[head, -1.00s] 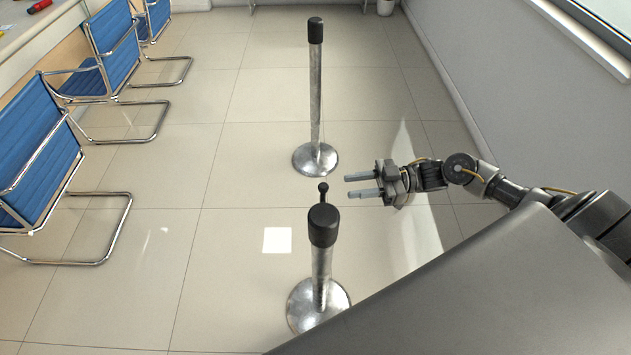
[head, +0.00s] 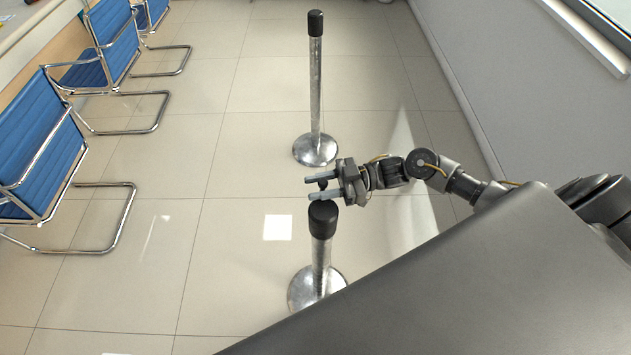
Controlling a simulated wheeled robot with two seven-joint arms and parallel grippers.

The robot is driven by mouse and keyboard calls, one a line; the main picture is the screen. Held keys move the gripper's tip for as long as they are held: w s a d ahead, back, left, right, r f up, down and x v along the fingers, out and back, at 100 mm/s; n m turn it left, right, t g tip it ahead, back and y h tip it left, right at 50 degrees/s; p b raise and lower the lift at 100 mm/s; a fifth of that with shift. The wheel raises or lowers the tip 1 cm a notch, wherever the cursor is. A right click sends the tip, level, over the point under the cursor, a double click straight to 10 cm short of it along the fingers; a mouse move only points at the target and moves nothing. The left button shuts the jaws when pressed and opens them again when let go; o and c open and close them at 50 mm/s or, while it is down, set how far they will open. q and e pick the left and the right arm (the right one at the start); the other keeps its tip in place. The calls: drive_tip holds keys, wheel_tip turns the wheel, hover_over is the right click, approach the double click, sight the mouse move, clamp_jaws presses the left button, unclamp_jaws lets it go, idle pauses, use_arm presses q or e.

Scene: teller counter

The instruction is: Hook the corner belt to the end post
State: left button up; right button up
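The near post (head: 320,262) is a steel stanchion with a black cap, upright on a round base at the lower middle. A small black piece (head: 322,184), perhaps the belt's end clip, shows just behind its cap. The far post (head: 316,90), also black-capped, stands upright at the top middle; I cannot tell which is the end post. My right gripper (head: 309,188) comes in from the right. Its two fingers are apart, with the black piece between them; I cannot tell if they touch it. No stretched belt shows between the posts. My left gripper is not in view.
Blue chairs (head: 40,150) with chrome frames stand along a counter (head: 30,25) at the left. A wall (head: 490,75) with a window runs along the right. The tiled floor (head: 170,240) between chairs and posts is clear.

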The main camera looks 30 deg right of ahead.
drive_tip(key=shift+w+a, duration=0.1)
drive_tip(key=shift+a, duration=0.3)
drive_tip(key=shift+c, duration=0.3)
clamp_jaws()
